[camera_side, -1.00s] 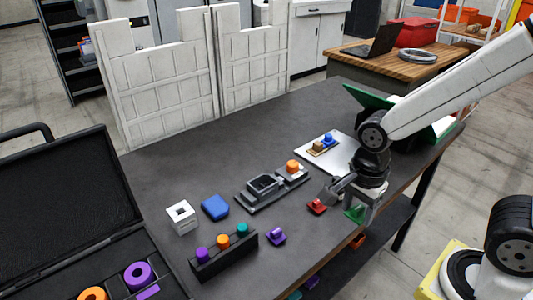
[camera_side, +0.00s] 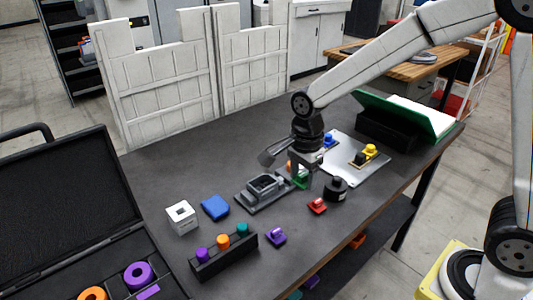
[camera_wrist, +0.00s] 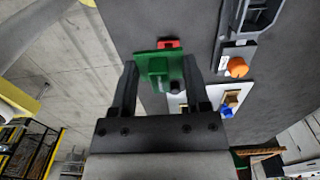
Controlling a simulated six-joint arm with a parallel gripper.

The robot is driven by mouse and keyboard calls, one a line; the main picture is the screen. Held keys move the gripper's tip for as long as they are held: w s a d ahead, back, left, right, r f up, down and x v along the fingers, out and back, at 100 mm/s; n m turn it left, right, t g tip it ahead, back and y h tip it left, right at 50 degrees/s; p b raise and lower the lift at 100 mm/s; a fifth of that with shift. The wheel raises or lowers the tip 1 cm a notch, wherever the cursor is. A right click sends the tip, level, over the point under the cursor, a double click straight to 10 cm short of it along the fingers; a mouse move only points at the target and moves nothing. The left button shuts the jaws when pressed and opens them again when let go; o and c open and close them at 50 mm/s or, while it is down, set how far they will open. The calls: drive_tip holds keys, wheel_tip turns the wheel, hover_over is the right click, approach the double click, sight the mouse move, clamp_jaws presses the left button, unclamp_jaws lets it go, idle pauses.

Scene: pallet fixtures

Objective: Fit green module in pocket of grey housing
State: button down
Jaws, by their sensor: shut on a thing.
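My gripper (camera_side: 305,178) is shut on the green module (camera_side: 299,179) and holds it above the table, just right of the grey housing. In the wrist view the green module (camera_wrist: 160,72) sits between the two fingers, with its raised block facing the camera. The grey housing (camera_side: 250,196) lies on the dark table with its open rectangular pocket facing up. In the wrist view the housing (camera_wrist: 258,18) is cut off at the upper right, apart from the module. My gripper hides the housing's right end in the side view.
An orange knob (camera_wrist: 237,67) stands at the housing's end. A red module (camera_side: 317,206), a black round part (camera_side: 336,189) and a purple module (camera_side: 276,236) lie nearby. A blue block (camera_side: 215,207) and white cube (camera_side: 182,217) stand left. A pale plate (camera_side: 361,173) carries other modules.

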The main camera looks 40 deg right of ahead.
approach(259, 177)
drive_tip(key=shift+s+a+f, duration=0.95)
drive_tip(key=shift+s+f, duration=0.05)
drive_tip(key=shift+s, duration=0.1)
drive_tip(key=shift+f, duration=0.25)
drive_tip(key=shift+f, duration=2.5)
drive_tip(key=shift+s+f, duration=0.15)
unclamp_jaws()
drive_tip(key=shift+c, duration=1.1)
drive_tip(key=shift+r, duration=0.3)
